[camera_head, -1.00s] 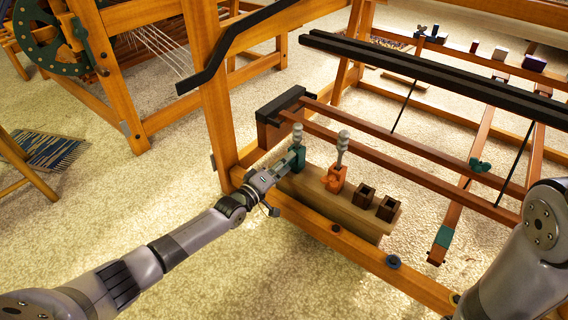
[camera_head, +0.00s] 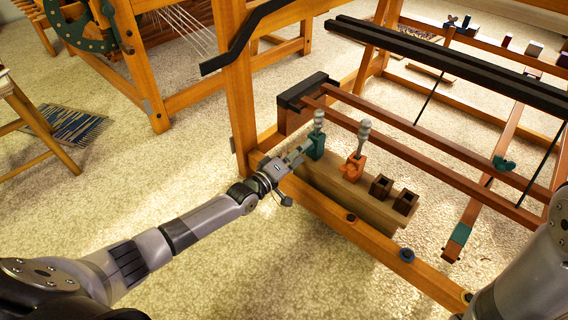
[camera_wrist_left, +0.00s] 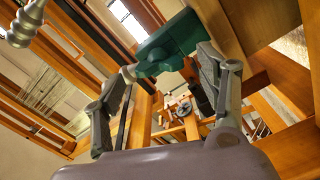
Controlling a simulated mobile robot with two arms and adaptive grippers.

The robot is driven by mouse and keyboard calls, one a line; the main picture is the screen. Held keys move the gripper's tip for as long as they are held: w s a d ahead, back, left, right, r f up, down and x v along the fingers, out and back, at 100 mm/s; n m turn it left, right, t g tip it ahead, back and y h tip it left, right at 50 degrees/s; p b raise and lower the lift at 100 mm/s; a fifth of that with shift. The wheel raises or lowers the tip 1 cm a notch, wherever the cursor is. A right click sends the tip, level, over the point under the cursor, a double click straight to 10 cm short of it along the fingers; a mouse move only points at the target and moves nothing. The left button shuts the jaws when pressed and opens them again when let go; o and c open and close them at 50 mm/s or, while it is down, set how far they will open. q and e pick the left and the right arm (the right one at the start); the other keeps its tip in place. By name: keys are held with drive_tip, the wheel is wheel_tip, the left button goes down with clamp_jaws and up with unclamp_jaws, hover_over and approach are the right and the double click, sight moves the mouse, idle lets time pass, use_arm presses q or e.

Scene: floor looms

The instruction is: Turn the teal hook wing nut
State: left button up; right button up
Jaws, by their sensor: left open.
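A teal hook-shaped piece (camera_head: 316,146) with a pale knobbed spindle (camera_head: 319,119) stands at the left end of a wooden block on the near loom frame. A separate small teal wing nut (camera_head: 503,163) sits on a beam further right; I cannot tell which one the task names. My left gripper (camera_head: 299,153) is open right beside the teal hook piece. In the left wrist view the teal piece (camera_wrist_left: 168,46) lies between and just beyond the spread fingertips (camera_wrist_left: 170,68); contact is unclear. My right arm shows at the right edge, its gripper out of view.
An orange hook piece (camera_head: 351,169) with a similar spindle and two dark square holders (camera_head: 381,186) share the wooden block (camera_head: 345,190). The front loom rail (camera_head: 345,220) runs below. A wooden post (camera_head: 240,110) rises left of the gripper. Carpet (camera_head: 200,270) is open in front.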

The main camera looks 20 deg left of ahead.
use_arm(q)
drive_tip(key=v, duration=1)
drive_tip(key=shift+s, duration=0.2)
drive_tip(key=shift+a, duration=0.1)
